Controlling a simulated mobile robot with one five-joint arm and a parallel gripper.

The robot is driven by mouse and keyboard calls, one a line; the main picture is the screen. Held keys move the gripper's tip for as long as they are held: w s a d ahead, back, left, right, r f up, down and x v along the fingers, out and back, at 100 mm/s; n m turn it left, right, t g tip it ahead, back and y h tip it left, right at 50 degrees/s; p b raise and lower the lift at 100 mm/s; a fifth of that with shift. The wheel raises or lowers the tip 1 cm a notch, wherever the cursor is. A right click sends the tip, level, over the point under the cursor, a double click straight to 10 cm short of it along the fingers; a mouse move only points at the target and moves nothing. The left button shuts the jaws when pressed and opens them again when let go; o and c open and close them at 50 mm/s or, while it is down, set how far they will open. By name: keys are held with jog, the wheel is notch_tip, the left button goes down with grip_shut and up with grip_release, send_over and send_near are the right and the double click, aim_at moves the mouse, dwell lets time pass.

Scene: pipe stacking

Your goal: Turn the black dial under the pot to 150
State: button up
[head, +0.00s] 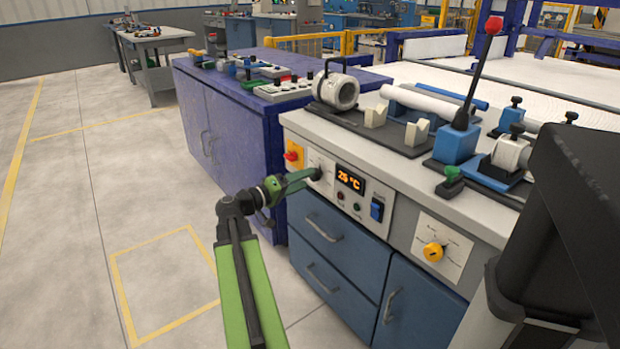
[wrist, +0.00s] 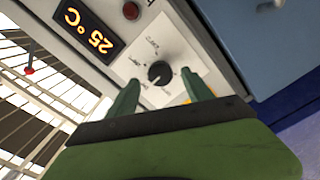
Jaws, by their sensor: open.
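The black dial (wrist: 159,73) sits on a white scale plate on the bench's front panel; its printed markings are too blurred to read surely. In the wrist view it lies between and just beyond the two green fingertips of my gripper (wrist: 161,82). My gripper (head: 308,178) is open, with a finger on either side of the dial and no clear contact. In the head view the fingers partly hide the dial. The display (head: 350,179) beside it reads 25 °C. The grey-white round pot (head: 335,91) stands on the bench top above the panel.
A red knob on a yellow plate (head: 292,155) is left of the dial. Small buttons, a blue switch (head: 377,210) and a yellow knob (head: 433,252) lie to the right. Blue drawers (head: 331,237) are below. Open floor lies left.

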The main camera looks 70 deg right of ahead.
jog(key=v, duration=1.4)
jog(key=shift+a, duration=0.2)
